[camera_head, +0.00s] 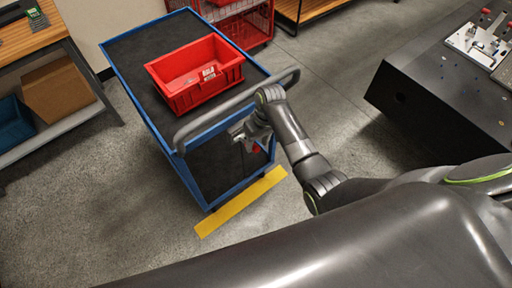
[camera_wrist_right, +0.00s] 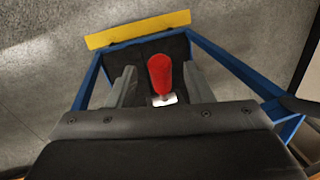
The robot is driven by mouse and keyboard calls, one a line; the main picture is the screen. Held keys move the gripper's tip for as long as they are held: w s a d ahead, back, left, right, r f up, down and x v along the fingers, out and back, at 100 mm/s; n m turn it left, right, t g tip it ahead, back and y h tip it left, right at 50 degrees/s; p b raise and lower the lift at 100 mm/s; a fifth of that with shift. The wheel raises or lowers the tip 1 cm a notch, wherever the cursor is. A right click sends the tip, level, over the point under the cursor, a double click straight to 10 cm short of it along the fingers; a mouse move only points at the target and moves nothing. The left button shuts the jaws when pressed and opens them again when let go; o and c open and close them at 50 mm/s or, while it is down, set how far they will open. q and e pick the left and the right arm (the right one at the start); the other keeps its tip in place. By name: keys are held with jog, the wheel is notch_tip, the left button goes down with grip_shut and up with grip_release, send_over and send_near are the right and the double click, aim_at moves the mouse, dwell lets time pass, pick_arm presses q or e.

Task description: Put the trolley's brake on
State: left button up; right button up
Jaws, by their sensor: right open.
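The trolley (camera_head: 219,185) has a blue frame and dark decks, with a grey push handle (camera_head: 215,118) at its near end. A red lever, which looks like the brake (camera_head: 256,148), shows partly behind my right gripper (camera_head: 243,134) at the trolley's near end. In the right wrist view the red lever (camera_wrist_right: 160,75) stands on a small pale plate, between the two fingers of my right gripper (camera_wrist_right: 159,84). The fingers are open with a gap on each side of it. I cannot tell how deep the lever lies between them. My left gripper is not in view.
A red bin (camera_head: 196,75) with small items sits on the trolley's top. A yellow strip (camera_head: 241,202) lies on the floor at its near end. A dark block-like table (camera_head: 447,98) stands at right, a wooden bench (camera_head: 33,42) at left. Grey floor between is clear.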

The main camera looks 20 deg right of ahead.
aim_at(257, 146)
jog(key=shift+a+f, duration=0.2)
jog(key=shift+f, duration=0.65)
jog(key=shift+a+f, duration=0.15)
jog(key=shift+f, duration=0.7)
grip_shut()
